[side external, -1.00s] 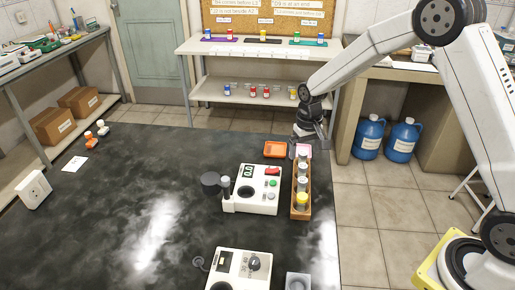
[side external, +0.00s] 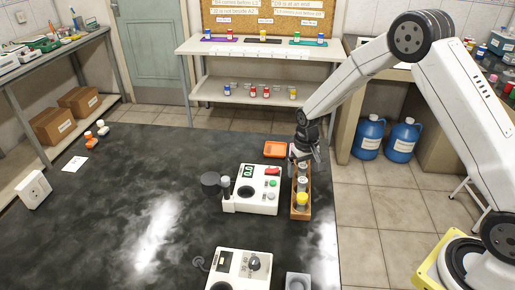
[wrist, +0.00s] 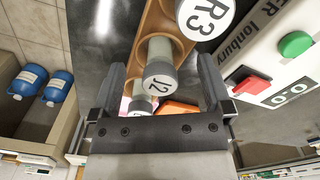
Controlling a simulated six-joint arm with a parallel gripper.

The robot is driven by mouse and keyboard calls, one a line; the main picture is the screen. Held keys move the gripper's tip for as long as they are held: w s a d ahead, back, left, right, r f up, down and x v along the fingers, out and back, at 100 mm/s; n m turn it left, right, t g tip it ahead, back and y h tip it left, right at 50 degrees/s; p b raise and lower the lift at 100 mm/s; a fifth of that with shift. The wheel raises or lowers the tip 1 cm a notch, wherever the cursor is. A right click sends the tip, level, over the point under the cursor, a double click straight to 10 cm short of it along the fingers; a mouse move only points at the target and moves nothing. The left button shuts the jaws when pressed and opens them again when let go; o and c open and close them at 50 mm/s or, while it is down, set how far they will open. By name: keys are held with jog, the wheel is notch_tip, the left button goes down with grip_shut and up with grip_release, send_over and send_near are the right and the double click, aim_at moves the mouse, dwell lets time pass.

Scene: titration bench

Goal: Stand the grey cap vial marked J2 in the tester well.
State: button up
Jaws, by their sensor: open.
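The grey cap vial marked J2 (wrist: 162,82) stands in a slot of the orange-brown rack (wrist: 150,25), its label facing the wrist camera. In the side view, the rack (side external: 301,214) stands right of the white tester (side external: 258,206). The tester's dark round well (side external: 246,192) looks empty. A black disc (side external: 210,180) sits off to its left, clear of the well. My gripper (side external: 304,155) is above the rack's far end. In the wrist view, its open fingers (wrist: 162,66) lie on either side of J2, with no visible contact.
A grey cap vial marked R3 (wrist: 206,14) stands beside J2, and another grey cap (wrist: 140,107) shows on its other side. A yellow cap vial (side external: 302,199) stands at the rack's near end. An orange tray (side external: 275,149) lies behind the tester. The left tabletop is mostly clear.

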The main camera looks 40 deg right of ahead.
aim_at(303, 165)
jog(key=c, duration=1.3)
jog(key=shift+r, duration=0.15)
jog(key=shift+r, duration=3.6)
jog(key=shift+w+a, duration=0.25)
jog(key=shift+a, duration=0.35)
jog(key=w+a+n, duration=0.1)
jog(key=a, duration=0.7)
jog(key=w+a+r+n, duration=0.1)
jog(key=a+n, duration=0.1)
jog(key=a, duration=0.7)
jog(key=shift+w+r, duration=0.25)
jog(key=shift+w, duration=0.1)
